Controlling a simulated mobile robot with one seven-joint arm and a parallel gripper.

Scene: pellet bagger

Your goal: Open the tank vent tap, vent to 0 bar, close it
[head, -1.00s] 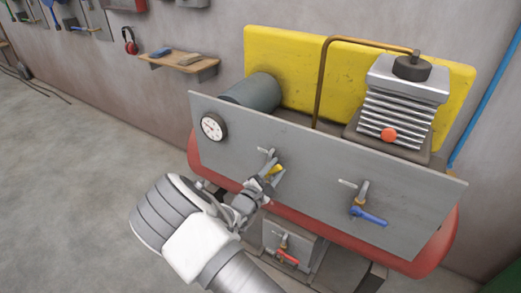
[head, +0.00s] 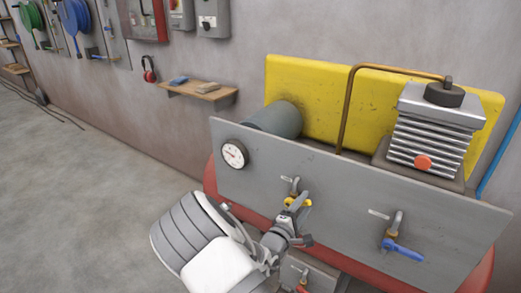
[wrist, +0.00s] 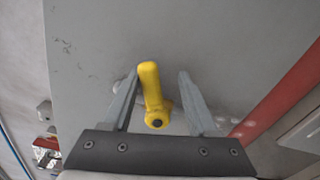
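A tap with a yellow lever handle (head: 304,203) is on the grey front panel (head: 340,190). In the wrist view the yellow handle (wrist: 150,84) stands between the two fingers of my gripper (wrist: 156,92), with a visible gap on each side. My gripper (head: 293,210) is open and partly hides this tap in the head view. A round white pressure gauge (head: 234,154) is at the panel's upper left; its reading is too small to tell. A blue-handled tap (head: 403,249) is further right. A red-handled tap (head: 302,287) shows low, cut by the frame edge.
Behind the panel are a finned compressor block (head: 436,125), a bent copper pipe (head: 346,105) and a yellow guard (head: 310,85). The red tank (head: 462,275) bulges below the panel. A wooden shelf (head: 215,98) is on the wall.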

